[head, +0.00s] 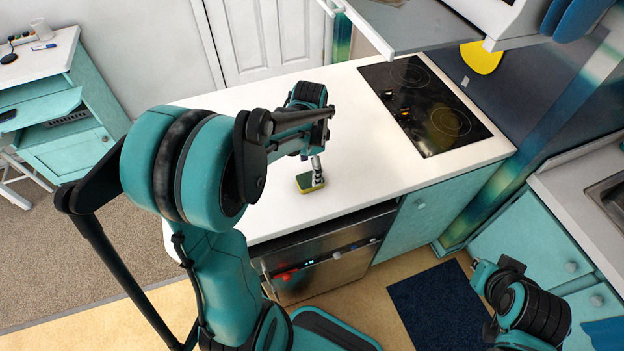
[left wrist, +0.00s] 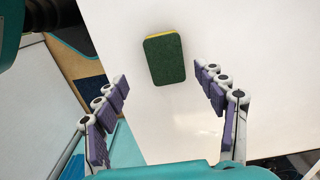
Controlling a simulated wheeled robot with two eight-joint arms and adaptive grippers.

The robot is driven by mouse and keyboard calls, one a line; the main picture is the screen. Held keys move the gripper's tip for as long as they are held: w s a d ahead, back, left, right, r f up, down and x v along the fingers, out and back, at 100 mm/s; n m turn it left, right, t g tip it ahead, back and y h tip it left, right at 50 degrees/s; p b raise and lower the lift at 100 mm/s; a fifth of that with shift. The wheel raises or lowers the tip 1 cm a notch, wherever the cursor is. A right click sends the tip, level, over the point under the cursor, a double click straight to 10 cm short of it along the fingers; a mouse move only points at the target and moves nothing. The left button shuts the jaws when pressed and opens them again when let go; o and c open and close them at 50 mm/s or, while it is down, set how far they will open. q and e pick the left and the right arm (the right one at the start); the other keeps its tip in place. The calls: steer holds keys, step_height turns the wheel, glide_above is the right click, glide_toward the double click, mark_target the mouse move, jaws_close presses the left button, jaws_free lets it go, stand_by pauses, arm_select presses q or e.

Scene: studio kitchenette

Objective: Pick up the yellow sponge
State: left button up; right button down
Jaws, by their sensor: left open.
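The yellow sponge (head: 308,183) lies on the white counter, near its front edge above the dishwasher. In the left wrist view the sponge (left wrist: 165,59) shows a dark green scouring face, with a thin yellow edge at the top. My left gripper (head: 316,178) is above the counter at the sponge and hides part of it in the head view. In the left wrist view the left gripper (left wrist: 162,85) is open, its purple-padded fingers on either side, with the sponge between and beyond the tips. My right arm shows at the lower right of the head view; its fingers cannot be made out.
The white counter (head: 365,145) is clear around the sponge. A black cooktop (head: 425,105) is set into its right end. A dishwasher (head: 325,262) is below the front edge. A sink (head: 612,195) is at the far right, and a teal desk (head: 65,100) is at the left.

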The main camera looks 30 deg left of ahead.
mark_target(310, 178)
arm_select(q)
steer(key=f, duration=0.2)
steer(key=f+b, duration=0.1)
steer(key=f, duration=0.1)
steer(key=w+f+b, duration=0.1)
steer(key=f, duration=0.2)
steer(key=shift+a, duration=0.25)
steer(key=shift+s, duration=0.1)
steer(key=c, duration=0.8)
